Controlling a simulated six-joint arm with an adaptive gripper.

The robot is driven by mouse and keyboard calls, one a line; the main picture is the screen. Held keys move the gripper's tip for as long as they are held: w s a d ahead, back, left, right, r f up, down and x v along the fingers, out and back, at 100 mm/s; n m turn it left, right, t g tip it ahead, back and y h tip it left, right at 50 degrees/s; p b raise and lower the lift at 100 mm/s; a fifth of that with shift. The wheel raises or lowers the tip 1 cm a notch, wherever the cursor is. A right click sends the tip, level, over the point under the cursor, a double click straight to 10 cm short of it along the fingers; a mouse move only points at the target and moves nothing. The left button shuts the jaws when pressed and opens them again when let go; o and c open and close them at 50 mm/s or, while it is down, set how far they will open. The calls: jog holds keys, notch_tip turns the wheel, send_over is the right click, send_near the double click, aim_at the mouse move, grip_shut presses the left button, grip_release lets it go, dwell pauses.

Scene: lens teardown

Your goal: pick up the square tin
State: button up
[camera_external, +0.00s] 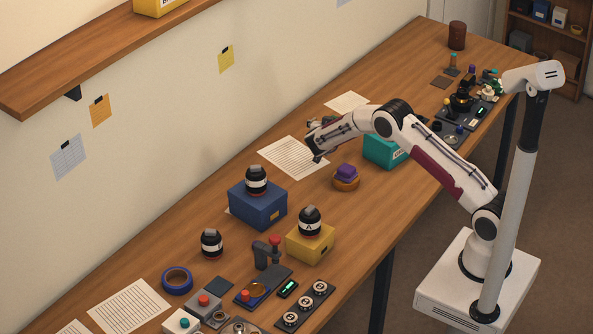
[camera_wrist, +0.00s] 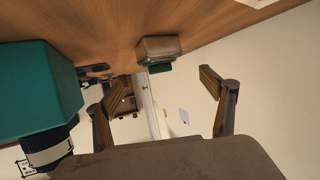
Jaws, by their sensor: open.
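In the wrist view, which is upside down, a boxy brown-grey object with a flat, tin-like shape (camera_wrist: 160,46) stands on the table with a dark green piece on its top. It looks like the square tin, but I cannot be sure. It lies ahead of my gripper (camera_wrist: 163,88), roughly in line with the gap between the fingers and apart from them. The fingers are spread and hold nothing. In the external view my gripper (camera_external: 316,147) hangs above the table near a lined paper (camera_external: 290,157). I cannot make out the boxy object there; my arm may hide it.
A teal box (camera_wrist: 35,95) with a black-and-white lens (camera_wrist: 48,150) on top is close beside my gripper; the box also shows in the external view (camera_external: 382,152). A purple piece on an orange ring (camera_external: 346,177) stands nearby. Blue (camera_external: 258,207) and yellow (camera_external: 310,243) boxes carry lenses.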

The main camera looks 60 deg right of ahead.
jog(key=shift+d+f, duration=0.1)
dwell(0.3)
jog(key=shift+x, duration=1.15)
jog(key=shift+f+x, duration=0.15)
jog(key=shift+x, duration=0.65)
jog(key=shift+f+x, duration=0.2)
jog(key=shift+x, duration=1.5)
jog(key=c, duration=1.2)
